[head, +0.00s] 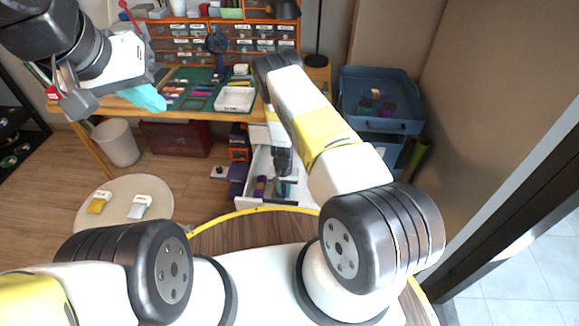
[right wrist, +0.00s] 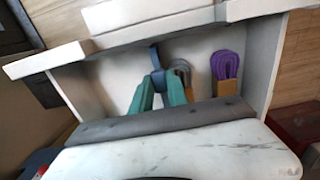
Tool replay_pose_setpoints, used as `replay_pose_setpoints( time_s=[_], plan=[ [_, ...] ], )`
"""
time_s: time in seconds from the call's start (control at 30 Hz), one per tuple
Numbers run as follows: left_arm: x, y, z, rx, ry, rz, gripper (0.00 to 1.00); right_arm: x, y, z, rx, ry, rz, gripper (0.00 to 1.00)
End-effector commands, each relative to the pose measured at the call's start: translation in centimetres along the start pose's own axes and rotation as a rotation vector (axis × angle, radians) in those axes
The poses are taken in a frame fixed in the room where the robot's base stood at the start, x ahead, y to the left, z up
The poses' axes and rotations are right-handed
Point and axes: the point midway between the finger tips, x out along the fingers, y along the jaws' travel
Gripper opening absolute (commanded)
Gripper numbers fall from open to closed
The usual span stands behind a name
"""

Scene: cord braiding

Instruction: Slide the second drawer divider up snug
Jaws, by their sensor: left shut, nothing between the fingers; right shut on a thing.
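The open white drawer (head: 262,202) is pulled out under the workbench; it fills much of the right wrist view (right wrist: 262,60). My right gripper (head: 283,186) reaches down inside it. In the right wrist view its teal fingers (right wrist: 158,76) meet on a narrow dark-blue piece (right wrist: 155,54). I cannot tell if that piece is the second divider, or whether it touches a wall. A grey roll (right wrist: 181,72) lies close beside the fingers; a purple roll (right wrist: 228,66) stands farther right. My left gripper (head: 155,102) is shut and empty, raised at the upper left, away from the drawer.
The workbench (head: 190,112) carries a green mat (head: 192,87) and a white tray (head: 235,99). A blue cart (head: 380,118) stands right of the drawer. A round stool (head: 122,212), a white bin (head: 116,142) and a dark red box (head: 176,138) are at the left.

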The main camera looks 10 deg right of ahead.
Motion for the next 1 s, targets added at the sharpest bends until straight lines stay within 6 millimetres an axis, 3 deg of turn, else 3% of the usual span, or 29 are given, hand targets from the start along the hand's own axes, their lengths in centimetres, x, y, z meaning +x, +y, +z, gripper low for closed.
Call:
replay_pose_setpoints(
  time_s=[0.03, 0.2, 0.57, 0.6, 0.67, 1.0],
  plan=[
    [0.0, 0.0, 0.0, 0.0, 0.0, 0.0, 0.0, -0.1, -1.5, -0.1, -0.008, 0.003, -0.001, 0.0],
    [0.0, 0.0, 0.0, 0.0, 0.0, 0.0, 0.0, 0.0, -4.0, -0.1, -0.002, 0.002, 0.0, 0.0],
    [0.0, 0.0, 0.0, 0.0, 0.0, 0.0, 0.0, -0.1, -4.5, -0.1, 0.0, 0.002, -0.001, 0.0],
    [0.0, 0.0, 0.0, 0.0, 0.0, 0.0, 0.0, -0.1, -4.5, -0.1, 0.0, 0.002, -0.001, 0.27],
    [0.0, 0.0, 0.0, 0.0, 0.0, 0.0, 0.0, -0.1, -4.4, -0.1, 0.0, 0.002, -0.001, 0.39],
    [0.0, 0.0, 0.0, 0.0, 0.0, 0.0, 0.0, -0.2, -4.4, 0.0, 0.0, 0.001, 0.0, 0.42]
  ],
)
